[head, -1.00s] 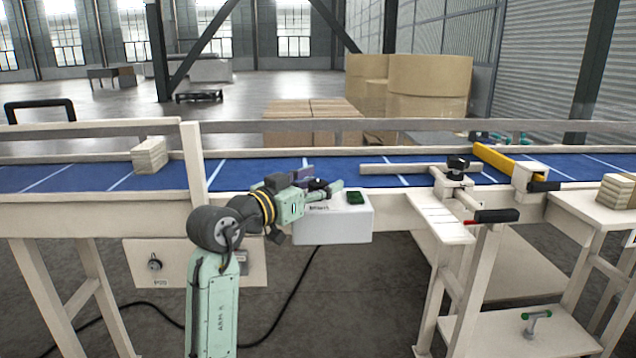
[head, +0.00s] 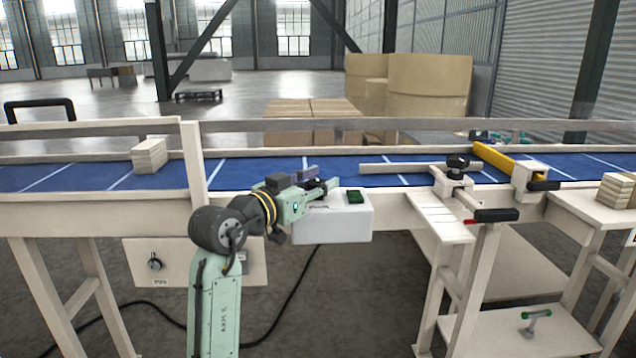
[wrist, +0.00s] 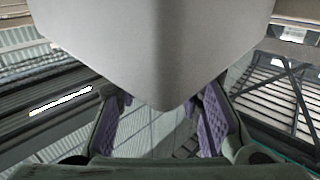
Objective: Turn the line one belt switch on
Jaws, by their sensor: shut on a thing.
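A white switch box (head: 335,223) with a green button (head: 355,197) on top sits at the front edge of the conveyor. A small dark label shows on it, too small to read. My gripper (head: 322,187) is over the left part of this box, left of the green button. Its jaws are shut on a part of the switch, which the fingers hide. In the wrist view the pale box (wrist: 160,45) fills the upper middle, and the two purple-padded fingers (wrist: 163,115) lie on either side of its lower corner.
A panel with a knob (head: 155,263) hangs lower left. A clamp with a black-red handle (head: 492,216) and a yellow bar (head: 497,158) stand at right.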

